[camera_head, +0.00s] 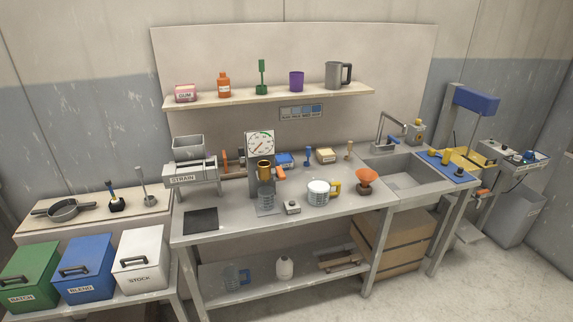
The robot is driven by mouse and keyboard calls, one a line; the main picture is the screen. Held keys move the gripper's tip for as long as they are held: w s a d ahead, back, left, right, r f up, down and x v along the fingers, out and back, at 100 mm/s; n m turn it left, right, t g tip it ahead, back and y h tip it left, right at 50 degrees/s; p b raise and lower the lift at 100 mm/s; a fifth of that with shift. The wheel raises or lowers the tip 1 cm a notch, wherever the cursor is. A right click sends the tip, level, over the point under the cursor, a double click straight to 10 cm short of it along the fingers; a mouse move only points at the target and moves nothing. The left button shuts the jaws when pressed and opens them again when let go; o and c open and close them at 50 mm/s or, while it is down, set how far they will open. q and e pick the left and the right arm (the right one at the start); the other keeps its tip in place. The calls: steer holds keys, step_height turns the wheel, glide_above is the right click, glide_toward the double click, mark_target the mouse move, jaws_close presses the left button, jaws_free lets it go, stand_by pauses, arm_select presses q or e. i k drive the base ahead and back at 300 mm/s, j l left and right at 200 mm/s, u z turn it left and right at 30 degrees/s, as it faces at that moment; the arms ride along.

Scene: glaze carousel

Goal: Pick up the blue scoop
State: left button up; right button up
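A small upright blue item (307,157), which looks like the blue scoop, stands at the back of the grey metal bench (225,227). It is between a blue box (285,160) and a yellowish box (326,155). It is too small to make out its shape fully. Neither of my grippers shows in the head view.
A strainer machine (190,172) is at left, a sink (405,175) at right. Lidded bins (88,266) stand lower left.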

mark_target(308, 149)
steer(key=i+u, duration=0.2)
steer(key=i, duration=0.3)
steer(key=i+l+u, duration=0.2)
steer(key=i, duration=0.3)
steer(key=i+u, duration=0.2)
steer(key=i, duration=0.35)
steer(key=i+l, duration=0.1)
steer(key=i, duration=0.25)
steer(key=i+l+u, duration=0.1)
steer(key=i, duration=0.3)
